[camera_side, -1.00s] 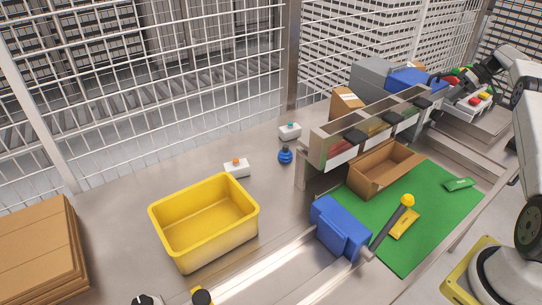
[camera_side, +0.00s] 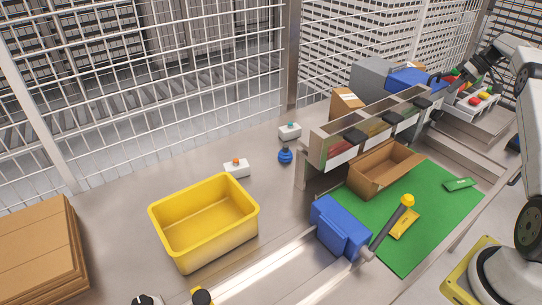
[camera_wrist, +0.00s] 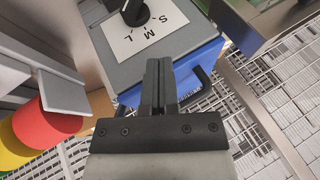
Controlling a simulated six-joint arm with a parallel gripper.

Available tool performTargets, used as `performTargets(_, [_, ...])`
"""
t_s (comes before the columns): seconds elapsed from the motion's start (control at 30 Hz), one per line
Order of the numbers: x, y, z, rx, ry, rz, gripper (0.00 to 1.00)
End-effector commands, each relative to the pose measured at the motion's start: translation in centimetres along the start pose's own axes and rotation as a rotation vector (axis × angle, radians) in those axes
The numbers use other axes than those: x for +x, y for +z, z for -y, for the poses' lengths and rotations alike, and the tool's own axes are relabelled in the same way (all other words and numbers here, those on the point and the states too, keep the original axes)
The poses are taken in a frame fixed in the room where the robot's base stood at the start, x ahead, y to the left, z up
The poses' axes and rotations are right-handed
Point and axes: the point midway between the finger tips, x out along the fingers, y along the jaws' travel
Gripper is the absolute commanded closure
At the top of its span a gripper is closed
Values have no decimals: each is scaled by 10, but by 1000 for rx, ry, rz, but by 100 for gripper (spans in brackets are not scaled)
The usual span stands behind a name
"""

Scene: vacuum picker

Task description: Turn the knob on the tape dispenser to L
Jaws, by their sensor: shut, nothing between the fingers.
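The tape dispenser shows in the wrist view as a box with a grey top (camera_wrist: 120,68) and a blue side. Its black knob (camera_wrist: 134,11) sits at the top edge, partly cut off, on a white label (camera_wrist: 147,36) lettered S, M, L. I cannot tell surely which letter the knob points to. In the side view the dispenser (camera_side: 372,78) stands at the back right, and its knob is too small to make out. My gripper (camera_wrist: 159,68) is shut and empty, its fingertips close to the label's lower edge, apart from the knob.
In the side view, a divided shelf (camera_side: 360,130), a cardboard box (camera_side: 385,165) on a green mat (camera_side: 450,210) and a yellow bin (camera_side: 205,235) stand nearer.

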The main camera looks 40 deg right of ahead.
Motion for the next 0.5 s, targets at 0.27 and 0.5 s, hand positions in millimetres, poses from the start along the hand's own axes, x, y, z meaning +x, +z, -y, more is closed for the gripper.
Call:
performTargets(0.27, [-2,-8,12,10,137,14,100])
performTargets(0.5, [-3,-7,25,2,258,26,100])
